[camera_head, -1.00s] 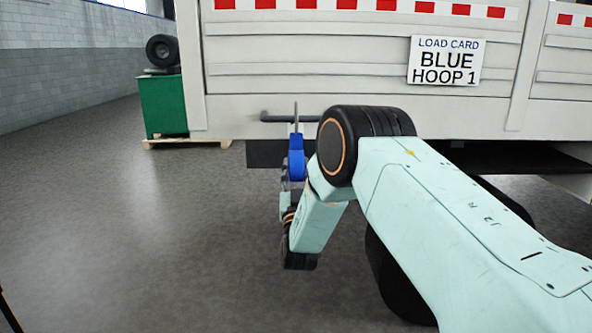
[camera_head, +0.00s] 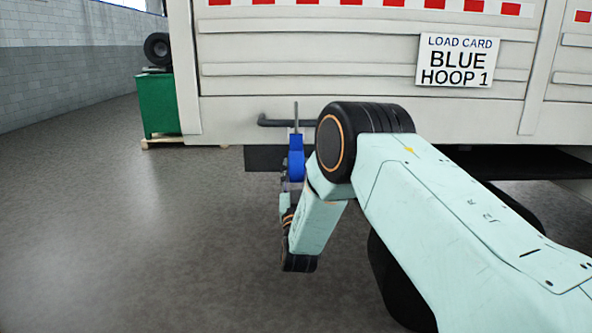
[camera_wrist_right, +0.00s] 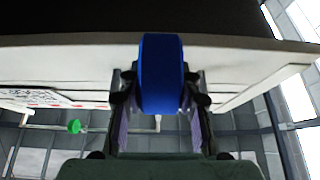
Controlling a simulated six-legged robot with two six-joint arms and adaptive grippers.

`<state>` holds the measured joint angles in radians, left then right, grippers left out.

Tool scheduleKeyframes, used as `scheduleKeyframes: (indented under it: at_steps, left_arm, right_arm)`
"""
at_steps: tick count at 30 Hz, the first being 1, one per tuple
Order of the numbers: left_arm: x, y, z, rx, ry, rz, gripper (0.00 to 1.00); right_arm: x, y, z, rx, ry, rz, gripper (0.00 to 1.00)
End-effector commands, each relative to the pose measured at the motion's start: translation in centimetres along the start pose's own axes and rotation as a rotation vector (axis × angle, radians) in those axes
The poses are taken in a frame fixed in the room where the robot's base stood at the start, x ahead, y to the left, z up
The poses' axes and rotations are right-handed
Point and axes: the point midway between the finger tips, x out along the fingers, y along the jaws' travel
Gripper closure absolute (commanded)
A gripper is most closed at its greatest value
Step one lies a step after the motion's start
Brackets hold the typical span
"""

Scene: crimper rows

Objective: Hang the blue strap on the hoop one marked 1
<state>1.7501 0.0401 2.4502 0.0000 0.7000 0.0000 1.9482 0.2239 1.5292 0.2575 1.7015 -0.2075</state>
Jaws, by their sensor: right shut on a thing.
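A blue strap (camera_head: 296,165) is held upright at the end of my right arm, in front of the truck bed's lower edge. In the right wrist view the strap (camera_wrist_right: 161,75) sits between the fingers of my right gripper (camera_wrist_right: 160,98), which is shut on it. In the head view the gripper is mostly hidden by the strap and wrist. A dark bent bar (camera_head: 275,121), looking like a hoop, sticks out from the truck just behind the strap's top; no number shows on it. A load card (camera_head: 457,61) reads BLUE HOOP 1. My left gripper is out of view.
The pale truck bed (camera_head: 365,55) fills the background, with a dark underside below. A green cabinet (camera_head: 159,106) with tyres on top stands on a wooden pallet at the left. The grey floor (camera_head: 120,240) at the left is clear.

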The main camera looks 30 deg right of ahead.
Motion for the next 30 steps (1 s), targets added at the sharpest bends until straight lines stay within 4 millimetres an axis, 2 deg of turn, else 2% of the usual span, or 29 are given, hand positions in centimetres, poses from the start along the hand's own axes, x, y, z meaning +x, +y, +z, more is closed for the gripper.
scheduleKeyframes:
  at_steps: [2,15,28,29,30]
  left_arm:
    - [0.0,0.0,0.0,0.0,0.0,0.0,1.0]
    - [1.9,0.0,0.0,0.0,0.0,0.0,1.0]
    - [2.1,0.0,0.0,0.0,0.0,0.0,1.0]
    - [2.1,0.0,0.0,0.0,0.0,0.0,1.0]
    - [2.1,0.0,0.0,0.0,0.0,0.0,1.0]
  right_arm:
    - [0.0,0.0,-0.2,0.001,0.004,0.001,1.0]
    - [-1.0,0.1,2.1,0.001,0.004,0.0,1.0]
    - [-0.9,0.1,2.5,0.002,0.003,-0.001,1.0]
    - [-0.9,0.1,2.5,0.002,0.003,-0.001,0.64]
    - [-0.9,0.1,2.5,0.002,0.003,-0.001,0.61]
